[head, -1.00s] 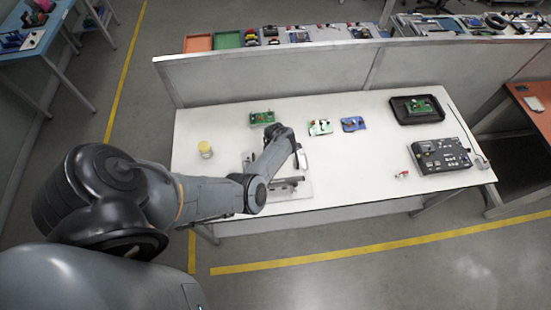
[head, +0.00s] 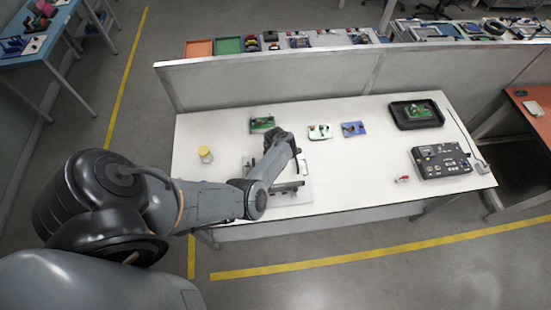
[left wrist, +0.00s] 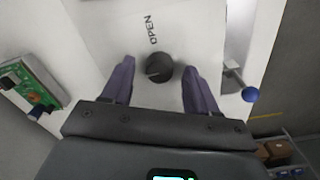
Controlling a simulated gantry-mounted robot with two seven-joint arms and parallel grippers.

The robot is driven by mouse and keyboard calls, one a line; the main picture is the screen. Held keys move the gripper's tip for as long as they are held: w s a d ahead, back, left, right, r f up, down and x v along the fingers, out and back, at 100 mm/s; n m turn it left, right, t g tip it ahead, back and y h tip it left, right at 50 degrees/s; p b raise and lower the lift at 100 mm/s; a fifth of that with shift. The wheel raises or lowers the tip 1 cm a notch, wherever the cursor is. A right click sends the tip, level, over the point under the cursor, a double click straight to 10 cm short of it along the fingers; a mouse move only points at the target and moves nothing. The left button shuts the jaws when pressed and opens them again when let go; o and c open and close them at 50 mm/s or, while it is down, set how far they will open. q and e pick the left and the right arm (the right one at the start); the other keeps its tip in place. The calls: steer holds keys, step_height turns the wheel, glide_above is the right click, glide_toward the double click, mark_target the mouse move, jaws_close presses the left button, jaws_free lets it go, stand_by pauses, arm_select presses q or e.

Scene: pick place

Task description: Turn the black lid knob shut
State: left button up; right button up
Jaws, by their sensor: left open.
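The black lid knob (left wrist: 159,67) is round, with a pale line across its face. It sits on a white panel (left wrist: 105,30) with the word OPEN printed beside it in the left wrist view. My left gripper (left wrist: 159,74) is open, with one finger on each side of the knob and a visible gap on both sides. I cannot tell the height of the fingertips against the knob. In the head view my arm hides the knob and part of the white panel (head: 302,193). My right gripper is not in view.
A lever with a blue ball (left wrist: 250,94) stands right of the panel in the left wrist view.

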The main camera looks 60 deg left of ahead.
arm_select(q)
step_height(320, 180, up, 10)
steer(key=p, duration=0.3)
steer(key=shift+r, duration=0.25)
